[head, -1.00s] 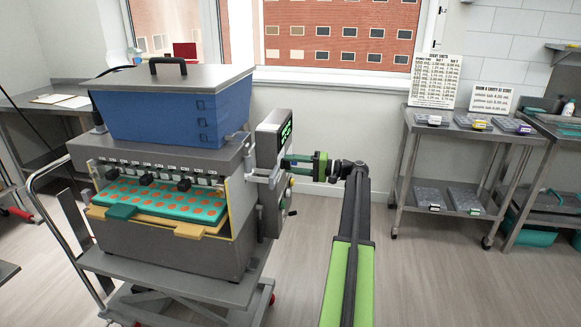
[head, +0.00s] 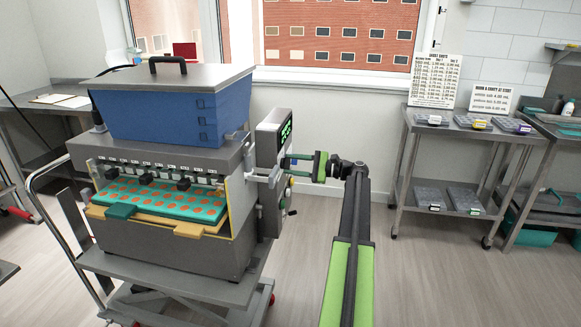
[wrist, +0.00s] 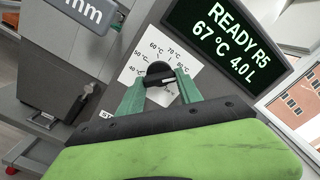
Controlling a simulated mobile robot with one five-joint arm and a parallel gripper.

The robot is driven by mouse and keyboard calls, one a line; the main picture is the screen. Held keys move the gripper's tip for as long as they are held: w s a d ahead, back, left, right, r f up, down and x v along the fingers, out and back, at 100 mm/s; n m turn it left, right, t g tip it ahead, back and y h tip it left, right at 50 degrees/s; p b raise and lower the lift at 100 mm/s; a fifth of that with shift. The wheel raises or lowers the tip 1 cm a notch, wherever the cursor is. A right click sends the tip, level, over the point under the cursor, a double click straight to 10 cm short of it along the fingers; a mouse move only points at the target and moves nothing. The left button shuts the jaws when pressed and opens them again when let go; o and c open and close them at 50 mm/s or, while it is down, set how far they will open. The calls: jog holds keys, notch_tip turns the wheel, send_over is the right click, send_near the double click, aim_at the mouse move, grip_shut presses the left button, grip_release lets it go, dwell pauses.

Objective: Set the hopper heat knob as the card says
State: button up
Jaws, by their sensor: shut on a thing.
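My gripper (wrist: 160,90) is shut on the knob, one green finger on each side. The fingers and gripper body hide part of the dial, and I cannot tell the knob's exact setting. In the head view my gripper (head: 290,162) reaches the side of the depositor (head: 180,235). A large card (head: 435,80) and a smaller card (head: 492,98) stand on the right-hand cart; their text is too small to read surely.
A display (wrist: 232,42) beside the dial reads READY R5, 67 °C, 4.0 L. A grey block marked "mm" (wrist: 90,12) is at upper left. A crank handle (head: 291,212) sticks out below my gripper. The floor (head: 420,285) between depositor and cart (head: 455,135) is clear.

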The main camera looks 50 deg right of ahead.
jog(key=shift+s+a+f+m, duration=0.1)
jog(key=shift+s+f+m, duration=0.05)
jog(key=shift+m, duration=1.65)
jog(key=shift+s+f+m, duration=0.1)
jog(key=shift+m, duration=1.7)
jog(key=o, duration=1.4)
jog(key=v, duration=1.7)
jog(key=shift+s, duration=0.2)
